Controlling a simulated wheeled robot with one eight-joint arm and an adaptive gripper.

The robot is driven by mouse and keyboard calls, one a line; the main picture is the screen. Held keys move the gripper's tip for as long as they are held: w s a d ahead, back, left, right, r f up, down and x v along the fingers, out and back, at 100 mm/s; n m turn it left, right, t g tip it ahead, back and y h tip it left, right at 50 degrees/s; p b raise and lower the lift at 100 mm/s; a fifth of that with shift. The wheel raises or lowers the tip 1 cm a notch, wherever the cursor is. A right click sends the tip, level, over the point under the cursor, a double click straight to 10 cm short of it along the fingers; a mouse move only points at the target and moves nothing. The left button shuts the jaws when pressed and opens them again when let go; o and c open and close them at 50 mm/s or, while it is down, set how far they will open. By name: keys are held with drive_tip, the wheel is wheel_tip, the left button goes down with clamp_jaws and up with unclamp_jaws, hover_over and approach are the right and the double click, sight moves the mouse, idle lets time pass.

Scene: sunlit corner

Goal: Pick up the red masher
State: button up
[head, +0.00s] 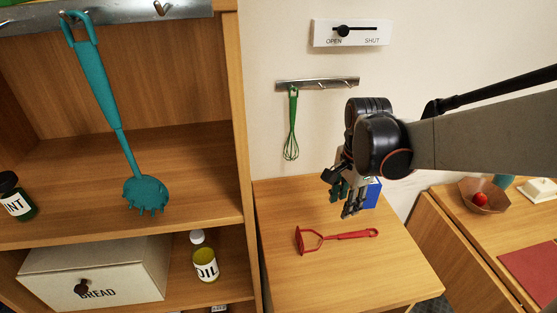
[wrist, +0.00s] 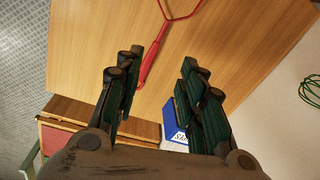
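The red masher (head: 345,236) lies flat on the wooden table top (head: 300,277), its wire head to the left and its handle to the right. In the wrist view the masher's handle (wrist: 157,48) runs up from near the left finger, with its head at the top edge, partly cut off. My gripper (head: 343,204) is above the table, behind the masher in the head view, and apart from it. In the wrist view my gripper (wrist: 158,82) has its fingers wide apart with nothing between them touching.
A blue box (head: 372,194) stands behind my gripper; it also shows in the wrist view (wrist: 172,123). A green whisk (head: 292,125) hangs on the wall rail. A shelf with a teal spaghetti server (head: 104,90) stands left. A bowl (head: 484,197) sits right. The table front is clear.

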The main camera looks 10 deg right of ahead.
sight(337, 236)
drive_tip(key=f+b, duration=0.1)
drive_tip(key=f, duration=0.4)
drive_tip(key=f+m+b, duration=0.1)
drive_tip(key=f, duration=0.4)
drive_tip(key=w+f+m+g+b, duration=0.1)
drive_tip(key=f+b, duration=0.1)
drive_tip(key=f, duration=0.3)
drive_tip(key=shift+d+f, duration=0.1)
drive_tip(key=shift+d, duration=0.3)
clamp_jaws()
